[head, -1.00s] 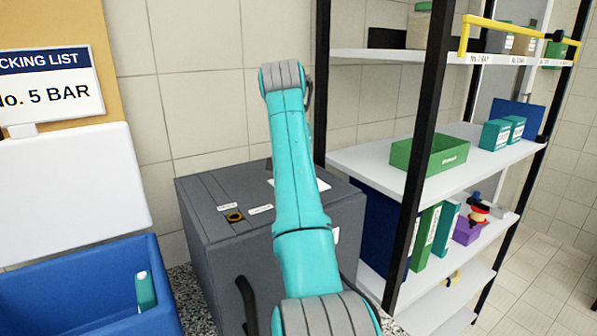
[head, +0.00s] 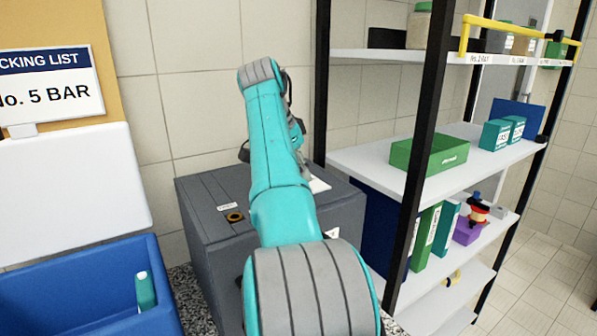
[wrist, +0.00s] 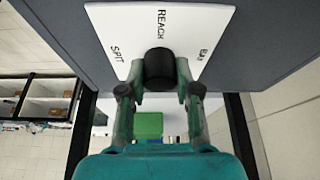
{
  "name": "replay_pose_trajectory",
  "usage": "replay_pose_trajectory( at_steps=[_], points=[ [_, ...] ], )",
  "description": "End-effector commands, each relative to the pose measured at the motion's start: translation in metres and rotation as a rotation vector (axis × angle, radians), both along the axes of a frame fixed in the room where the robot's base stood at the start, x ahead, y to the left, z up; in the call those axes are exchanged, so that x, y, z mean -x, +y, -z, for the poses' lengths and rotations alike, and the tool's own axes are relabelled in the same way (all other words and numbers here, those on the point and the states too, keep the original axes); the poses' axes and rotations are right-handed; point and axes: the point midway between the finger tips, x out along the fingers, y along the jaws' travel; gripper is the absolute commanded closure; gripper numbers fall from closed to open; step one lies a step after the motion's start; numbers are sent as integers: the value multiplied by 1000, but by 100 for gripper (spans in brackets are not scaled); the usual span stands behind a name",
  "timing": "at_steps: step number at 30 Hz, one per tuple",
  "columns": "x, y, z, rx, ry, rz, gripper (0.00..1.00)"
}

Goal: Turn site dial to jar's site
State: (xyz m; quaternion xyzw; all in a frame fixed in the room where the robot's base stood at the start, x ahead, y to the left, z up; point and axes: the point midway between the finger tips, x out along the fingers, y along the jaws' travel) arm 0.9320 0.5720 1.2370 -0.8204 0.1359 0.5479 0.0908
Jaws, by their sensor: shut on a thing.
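The site dial (wrist: 158,66) is a black round knob on a white plate (wrist: 112,18) in the wrist view. Words round it read SPIT at left, REACH in the middle and what looks like BAR at right. My gripper (wrist: 160,80) is shut on the dial, one finger on each side. I see no pointer mark on the knob. In the head view my arm hides the gripper and dial. The packing list sign (head: 50,85) reads No. 5 BAR. A small teal container with a white top (head: 145,290) is in the blue bin (head: 60,260); I cannot tell whether it is the jar.
The tiled wall is behind.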

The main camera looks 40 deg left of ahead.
Motion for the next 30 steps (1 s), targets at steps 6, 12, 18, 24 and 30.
replay_pose_trajectory(
  at_steps=[6, 12, 18, 24, 30],
  points=[
    [1, 0, 1, 1, 3, 8, 100],
    [1, 0, 1, 1, 3, 8, 100],
    [0, 0, 1, 0, 2, 8, 43],
    [0, 0, 0, 1, 1, 8, 43],
    [4, 2, -12, -1, 0, 7, 43]
  ],
)
